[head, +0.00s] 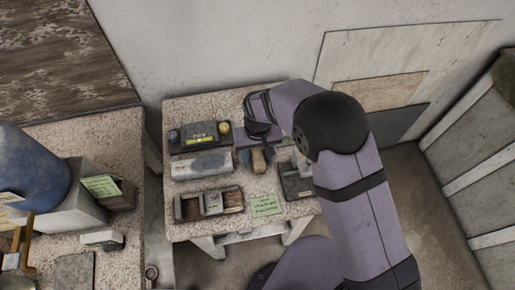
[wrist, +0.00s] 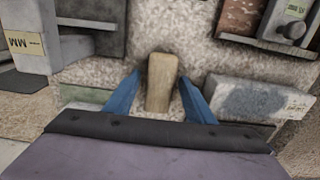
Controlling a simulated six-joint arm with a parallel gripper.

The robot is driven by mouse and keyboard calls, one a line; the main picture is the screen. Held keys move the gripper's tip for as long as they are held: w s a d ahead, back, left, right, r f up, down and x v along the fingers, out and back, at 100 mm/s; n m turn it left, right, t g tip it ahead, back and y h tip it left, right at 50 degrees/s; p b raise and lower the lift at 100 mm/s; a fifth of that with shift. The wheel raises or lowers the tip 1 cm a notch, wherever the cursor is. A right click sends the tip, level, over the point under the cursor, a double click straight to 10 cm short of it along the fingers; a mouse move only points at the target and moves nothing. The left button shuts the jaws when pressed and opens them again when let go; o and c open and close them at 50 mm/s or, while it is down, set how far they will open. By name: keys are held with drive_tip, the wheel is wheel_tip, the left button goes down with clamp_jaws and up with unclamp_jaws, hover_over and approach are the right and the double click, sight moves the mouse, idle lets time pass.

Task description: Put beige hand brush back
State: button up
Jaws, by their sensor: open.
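The beige hand brush shows as a tan wooden handle (wrist: 161,84) in the middle of the wrist view. In the head view the tan handle (head: 259,161) is at the middle of the speckled table (head: 246,184). My gripper (wrist: 159,76) is open, with one blue finger on each side of the handle. I cannot tell whether either finger touches it. The rest of the brush is hidden by my gripper. In the head view my gripper (head: 254,150) points down over the brush, partly covered by my own wrist.
A grey block (head: 203,166) lies left of the brush, with a dark tray (head: 181,149) behind it. A compartment box (head: 209,204) stands front left. A grey holder (head: 295,181) is to the right. A green note (head: 265,205) lies near the front edge.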

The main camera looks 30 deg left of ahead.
sight(258, 155)
wheel_tip(258, 155, up, 12)
drive_tip(key=b, duration=0.4)
drive_tip(key=shift+r, duration=0.15)
drive_tip(key=w+d, duration=0.1)
drive_tip(key=d, duration=0.2)
drive_tip(key=w+d+m, duration=0.1)
drive_tip(key=w+d, duration=0.1)
drive_tip(key=d, duration=0.2)
drive_tip(key=w+d+m, duration=0.1)
drive_tip(key=w+d, duration=0.1)
drive_tip(key=d, duration=0.1)
drive_tip(key=shift+d+r, duration=0.25)
drive_tip(key=shift+d, duration=0.05)
drive_tip(key=d+m, duration=0.4)
drive_tip(key=d, duration=1.5)
drive_tip(key=s+d+f+m, duration=0.3)
drive_tip(key=s+d, duration=0.5)
drive_tip(key=d, duration=0.2)
